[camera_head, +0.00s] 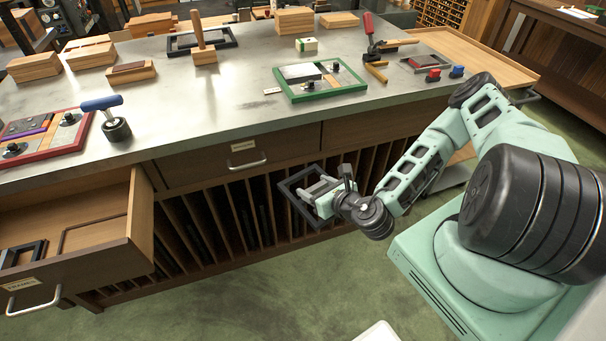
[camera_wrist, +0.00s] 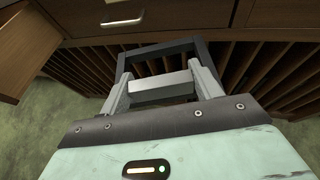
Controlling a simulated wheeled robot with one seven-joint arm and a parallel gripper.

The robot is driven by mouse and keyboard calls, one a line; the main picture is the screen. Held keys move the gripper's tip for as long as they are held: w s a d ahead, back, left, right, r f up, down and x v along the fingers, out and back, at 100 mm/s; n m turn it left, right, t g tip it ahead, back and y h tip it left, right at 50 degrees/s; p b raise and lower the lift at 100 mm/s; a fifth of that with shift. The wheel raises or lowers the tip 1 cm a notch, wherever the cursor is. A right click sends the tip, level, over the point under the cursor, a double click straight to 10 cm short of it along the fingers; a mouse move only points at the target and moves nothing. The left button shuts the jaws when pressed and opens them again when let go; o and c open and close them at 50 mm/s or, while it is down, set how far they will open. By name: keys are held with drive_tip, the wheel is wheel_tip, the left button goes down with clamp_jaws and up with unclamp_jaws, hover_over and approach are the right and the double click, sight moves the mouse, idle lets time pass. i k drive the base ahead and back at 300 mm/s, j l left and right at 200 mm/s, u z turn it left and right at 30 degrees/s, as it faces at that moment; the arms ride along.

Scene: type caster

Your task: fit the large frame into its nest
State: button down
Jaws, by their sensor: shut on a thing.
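My gripper (camera_head: 317,189) is shut on a dark rectangular frame (camera_head: 288,200), held in the air in front of the workbench's slotted lower front. In the wrist view the two grey fingers of my gripper (camera_wrist: 160,76) reach to the frame (camera_wrist: 152,50), which sticks out beyond them. The open drawer (camera_head: 142,215) at the left holds a smaller-looking dark frame (camera_head: 38,252) at its left side. Beside that is a bare wooden area with a dark rectangular outline (camera_head: 95,232), perhaps a nest. The drawer label is hard to read.
The bench top (camera_head: 215,105) carries a green-framed tray (camera_head: 325,90), a red-framed tray (camera_head: 75,140), a blue-handled tool (camera_head: 115,125) and wooden blocks. A closed drawer (camera_head: 240,160) lies right of the open one. Green floor is clear in front.

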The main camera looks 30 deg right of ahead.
sight(93, 244)
drive_tip(key=j, duration=0.4)
drive_tip(key=k+j+z, duration=0.15)
drive_tip(key=j, duration=0.7)
drive_tip(key=k+j+z, duration=0.15)
drive_tip(key=j, duration=0.65)
drive_tip(key=k+j+z, duration=0.15)
drive_tip(key=j, duration=0.25)
